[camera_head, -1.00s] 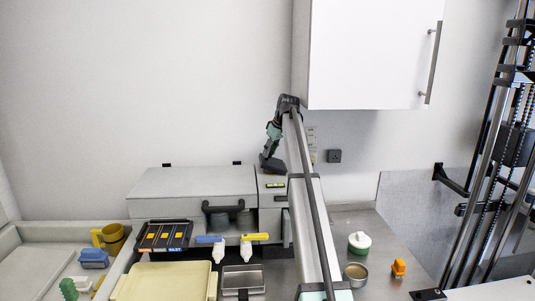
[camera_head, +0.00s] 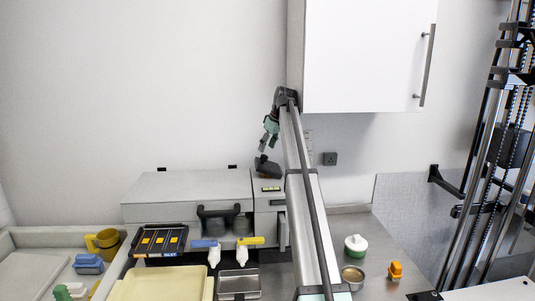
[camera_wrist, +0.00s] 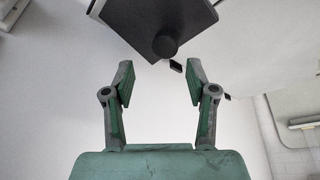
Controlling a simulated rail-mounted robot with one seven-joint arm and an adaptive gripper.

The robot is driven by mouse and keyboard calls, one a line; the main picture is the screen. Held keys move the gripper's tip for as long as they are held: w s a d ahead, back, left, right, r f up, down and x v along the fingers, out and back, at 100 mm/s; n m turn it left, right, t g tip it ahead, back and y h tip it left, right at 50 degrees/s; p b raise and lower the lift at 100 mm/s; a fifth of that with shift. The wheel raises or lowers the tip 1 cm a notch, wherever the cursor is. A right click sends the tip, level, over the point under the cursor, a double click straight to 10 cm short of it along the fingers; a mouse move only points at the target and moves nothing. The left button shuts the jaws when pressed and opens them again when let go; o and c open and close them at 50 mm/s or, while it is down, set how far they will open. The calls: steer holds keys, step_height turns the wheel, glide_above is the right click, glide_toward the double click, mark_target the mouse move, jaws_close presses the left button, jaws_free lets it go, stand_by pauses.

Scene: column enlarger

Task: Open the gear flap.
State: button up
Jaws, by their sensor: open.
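The gear flap seems to be the dark plate (camera_head: 268,169) on the right section of the grey machine; it looks tilted up from the top. In the wrist view a dark plate (camera_wrist: 148,15), probably this flap, fills the top edge and carries a round black knob (camera_wrist: 165,46). My gripper (camera_wrist: 158,75) is open and empty, its two fingers spread, with the knob just beyond and between the fingertips. In the head view my gripper (camera_head: 263,150) is small, just above the plate. Whether any finger touches it, and the flap's exact angle, I cannot tell.
The grey machine (camera_head: 185,190) has a closed lid with a black handle. A white wall cabinet (camera_head: 365,55) hangs to the right above. A black tray (camera_head: 160,241), a cream tray (camera_head: 155,285), a green-white jar (camera_head: 356,244) and an orange item (camera_head: 395,271) occupy the counter.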

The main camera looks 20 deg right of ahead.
step_height(320, 180, up, 6)
steer(key=shift+d+f, duration=0.15)
steer(key=shift+c, duration=0.4)
